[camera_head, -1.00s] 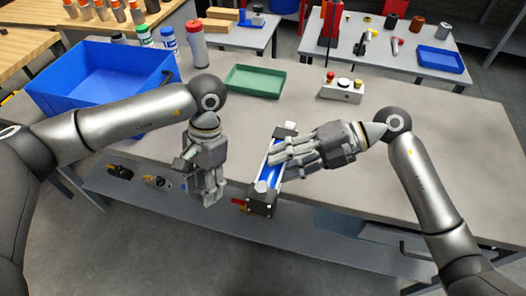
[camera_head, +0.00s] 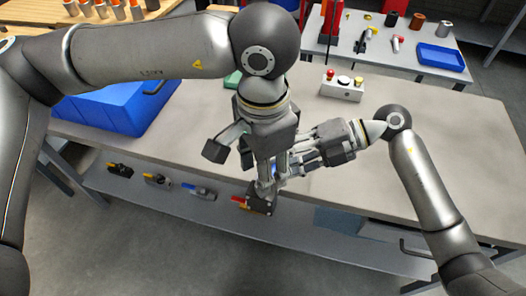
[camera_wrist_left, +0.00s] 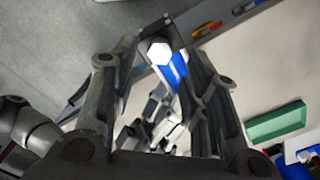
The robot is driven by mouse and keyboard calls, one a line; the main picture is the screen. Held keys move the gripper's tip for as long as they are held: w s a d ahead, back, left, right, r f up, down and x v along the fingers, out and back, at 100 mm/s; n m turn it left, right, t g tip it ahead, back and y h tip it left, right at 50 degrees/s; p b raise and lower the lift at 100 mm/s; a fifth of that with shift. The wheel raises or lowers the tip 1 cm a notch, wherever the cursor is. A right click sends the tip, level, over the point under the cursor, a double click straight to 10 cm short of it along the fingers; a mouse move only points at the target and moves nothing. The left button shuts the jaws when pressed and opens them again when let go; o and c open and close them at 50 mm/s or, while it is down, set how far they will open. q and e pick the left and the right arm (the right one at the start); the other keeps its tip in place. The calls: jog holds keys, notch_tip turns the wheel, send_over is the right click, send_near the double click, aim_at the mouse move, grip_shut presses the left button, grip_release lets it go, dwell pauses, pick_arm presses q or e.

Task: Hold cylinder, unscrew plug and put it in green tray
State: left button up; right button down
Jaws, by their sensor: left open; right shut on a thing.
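My right gripper (camera_head: 293,163) is shut on the cylinder from the right. My left gripper (camera_head: 260,175) is open above the cylinder's near end. In the left wrist view, the white hexagonal plug (camera_wrist_left: 159,51) sits on the blue cylinder (camera_wrist_left: 175,69), between the open fingers; I cannot tell whether they touch it. The green tray (camera_head: 232,79) is mostly hidden behind my left arm but shows in the left wrist view (camera_wrist_left: 276,124).
A blue bin (camera_head: 110,108) stands at the bench's left end, partly behind my left arm. A button box (camera_head: 342,88) stands at the back. The bench (camera_head: 430,130) is clear to the right. Tools lie on the lower shelf (camera_head: 320,225).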

aim_at(274, 166)
pick_arm(q)
jog(key=shift+f, duration=2.1)
jog(key=shift+c, duration=0.3)
